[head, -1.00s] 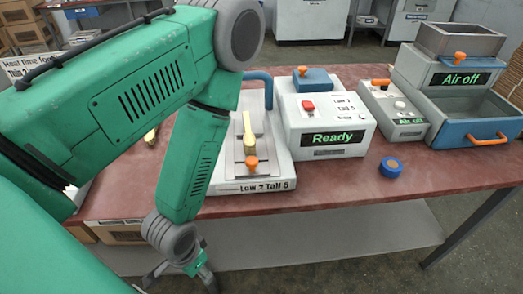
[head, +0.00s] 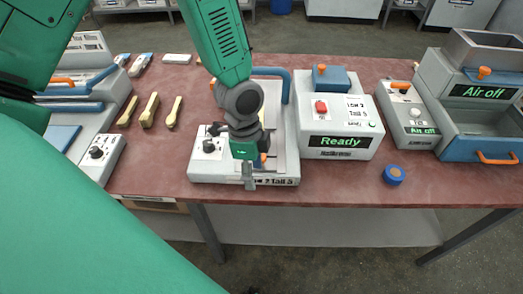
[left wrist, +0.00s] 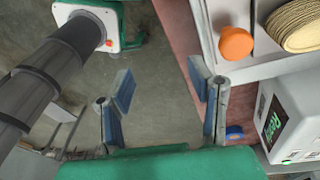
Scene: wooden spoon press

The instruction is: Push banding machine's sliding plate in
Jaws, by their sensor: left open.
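The plate's orange knob shows just beside the gripper (head: 263,159) and clearly in the left wrist view (left wrist: 236,43). A pale wooden spoon bundle (left wrist: 297,25) lies behind the knob. My left gripper (head: 249,182) hangs at the machine's front edge. In the left wrist view it is open and empty (left wrist: 160,82), with the knob to its right, not between the fingers. My right gripper is not in view.
The "Ready" box (head: 338,132) stands right of the machine. A blue roll (head: 393,174) lies near the front edge. The "Air off" units (head: 416,125) stand at right. Several wooden spoons (head: 150,110) and a grey control unit (head: 97,155) lie left.

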